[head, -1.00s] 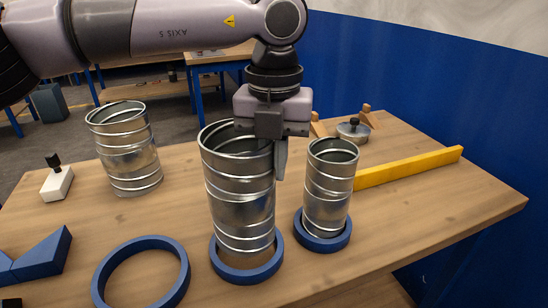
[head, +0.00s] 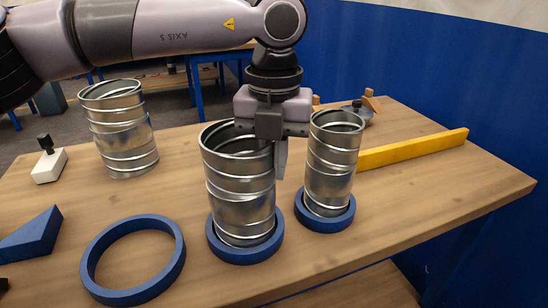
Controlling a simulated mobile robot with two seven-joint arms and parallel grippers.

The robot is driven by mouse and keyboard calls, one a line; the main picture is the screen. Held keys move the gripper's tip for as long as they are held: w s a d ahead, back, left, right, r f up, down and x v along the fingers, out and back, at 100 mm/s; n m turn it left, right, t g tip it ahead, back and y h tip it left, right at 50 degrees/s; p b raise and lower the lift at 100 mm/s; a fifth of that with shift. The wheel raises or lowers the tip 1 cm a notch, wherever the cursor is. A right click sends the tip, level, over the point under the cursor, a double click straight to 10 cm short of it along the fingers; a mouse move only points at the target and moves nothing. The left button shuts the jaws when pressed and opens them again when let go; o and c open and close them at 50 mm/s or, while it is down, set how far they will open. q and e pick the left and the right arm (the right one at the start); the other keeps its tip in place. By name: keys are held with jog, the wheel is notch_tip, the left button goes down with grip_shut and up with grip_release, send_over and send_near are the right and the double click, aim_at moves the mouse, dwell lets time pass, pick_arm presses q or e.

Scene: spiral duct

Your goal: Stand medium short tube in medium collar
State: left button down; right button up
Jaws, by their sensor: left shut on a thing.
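The medium short tube (head: 238,185) is a ribbed silver metal cylinder with an open top, standing upright at the centre. Its lower end is inside the blue ring of the medium collar (head: 245,255); whether it touches the table there is hard to tell. My left gripper (head: 277,150) comes down from above and is shut on the tube's right wall near the rim. One finger shows outside the wall; the other is hidden. My right gripper is not in view.
A narrower tube (head: 331,165) stands in a small blue collar (head: 325,217) just right of the gripper. A wider tube (head: 122,135) stands at back left. A large empty blue ring (head: 133,290), a blue wedge (head: 32,235) and a yellow bar (head: 415,149) lie on the table.

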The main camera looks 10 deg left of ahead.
pick_arm(q)
jog(key=c, duration=1.2)
grip_release()
notch_tip(320, 180, up, 7)
jog(key=shift+r, duration=0.1)
